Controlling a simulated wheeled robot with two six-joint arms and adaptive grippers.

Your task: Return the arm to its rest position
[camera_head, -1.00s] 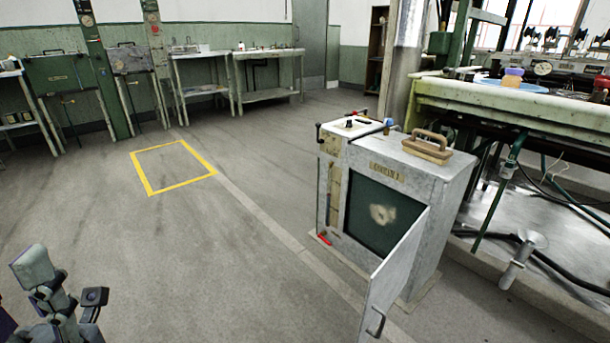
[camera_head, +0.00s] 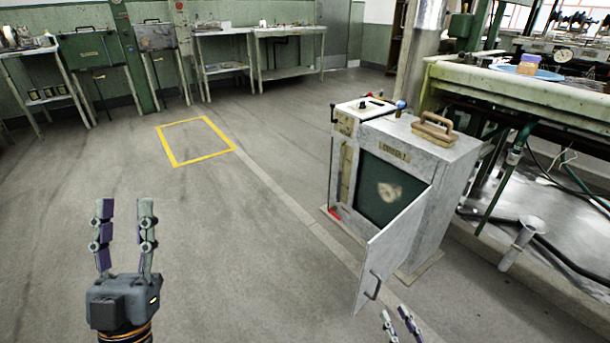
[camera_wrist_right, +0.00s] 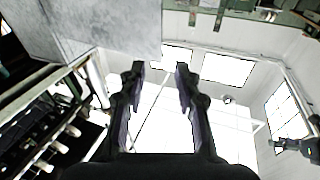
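My left gripper (camera_head: 125,215) stands upright over the floor at the lower left of the head view. Its two fingers are apart with nothing between them. My right gripper (camera_head: 402,325) shows only its fingertips at the bottom edge of the head view, just below the cabinet's open door. In the right wrist view the right gripper's fingers (camera_wrist_right: 160,70) are apart and empty, with bright windows behind them. Most of both arms is out of view.
A grey cabinet (camera_head: 440,165) stands at right centre, its door (camera_head: 392,245) swung open towards me and a brown-handled block (camera_head: 434,130) on top. A green-edged bench (camera_head: 500,85) is at the right. A yellow floor outline (camera_head: 180,163) lies on clear floor at left.

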